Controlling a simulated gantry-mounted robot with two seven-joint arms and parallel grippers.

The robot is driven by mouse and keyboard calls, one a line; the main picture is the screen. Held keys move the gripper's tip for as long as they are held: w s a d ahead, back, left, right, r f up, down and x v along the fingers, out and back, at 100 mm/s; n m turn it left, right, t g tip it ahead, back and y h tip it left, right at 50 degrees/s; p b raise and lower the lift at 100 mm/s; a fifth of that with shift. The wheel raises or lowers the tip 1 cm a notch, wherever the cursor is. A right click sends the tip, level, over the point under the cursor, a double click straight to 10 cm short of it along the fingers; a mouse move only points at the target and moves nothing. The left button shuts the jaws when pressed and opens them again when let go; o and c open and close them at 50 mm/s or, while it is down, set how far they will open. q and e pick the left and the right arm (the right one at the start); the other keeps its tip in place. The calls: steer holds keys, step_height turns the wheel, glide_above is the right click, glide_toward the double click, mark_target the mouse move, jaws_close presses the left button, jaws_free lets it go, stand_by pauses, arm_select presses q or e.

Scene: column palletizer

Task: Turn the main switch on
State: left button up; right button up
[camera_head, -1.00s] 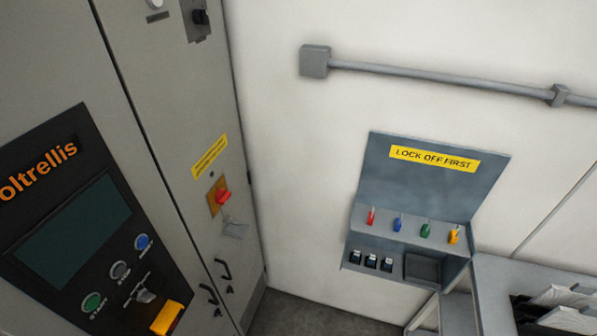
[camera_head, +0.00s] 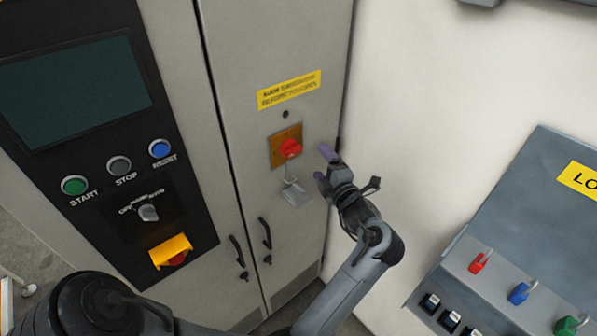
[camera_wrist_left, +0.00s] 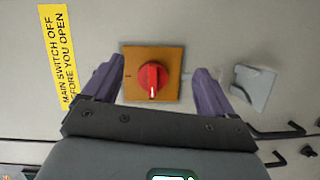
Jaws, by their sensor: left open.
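The main switch (camera_head: 290,148) is a red rotary knob on an orange-yellow square plate on the grey cabinet door. In the left wrist view the red knob (camera_wrist_left: 152,80) sits between my two purple fingertips, its white mark pointing toward the bottom of the picture. My left gripper (camera_head: 325,168) is open and empty, just right of the switch in the head view. In the left wrist view my left gripper (camera_wrist_left: 150,88) has one finger on each side of the plate. I cannot tell the exact distance to the knob. My right gripper does not show.
A grey tag (camera_head: 295,193) hangs below the switch. A yellow label (camera_head: 289,90) is above it. Black door handles (camera_head: 265,233) are below. A control panel (camera_head: 190,205) with buttons is at left. A lock-off station (camera_head: 470,240) with coloured padlocks is on the right wall.

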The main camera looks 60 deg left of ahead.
mark_target(295, 153)
arm_select(q)
steer(key=s+a+n+g, duration=0.1)
steer(key=a+g, duration=0.1)
steer(key=s+a+n+g, duration=0.1)
steer(key=a+n, duration=0.1)
steer(key=s+a+n+g, duration=0.1)
steer(key=a+n+g, duration=0.1)
steer(key=shift+s+a+r+g+y, duration=0.2)
steer(key=shift+s+r+g+y, duration=0.1)
steer(key=shift+s+r, duration=0.1)
steer(key=shift+s+a+f, duration=0.1)
steer(key=shift+a, duration=0.75)
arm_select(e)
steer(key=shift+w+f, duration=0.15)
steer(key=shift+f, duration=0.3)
arm_select(q)
steer(key=shift+c, duration=0.4)
steer(key=c, duration=1)
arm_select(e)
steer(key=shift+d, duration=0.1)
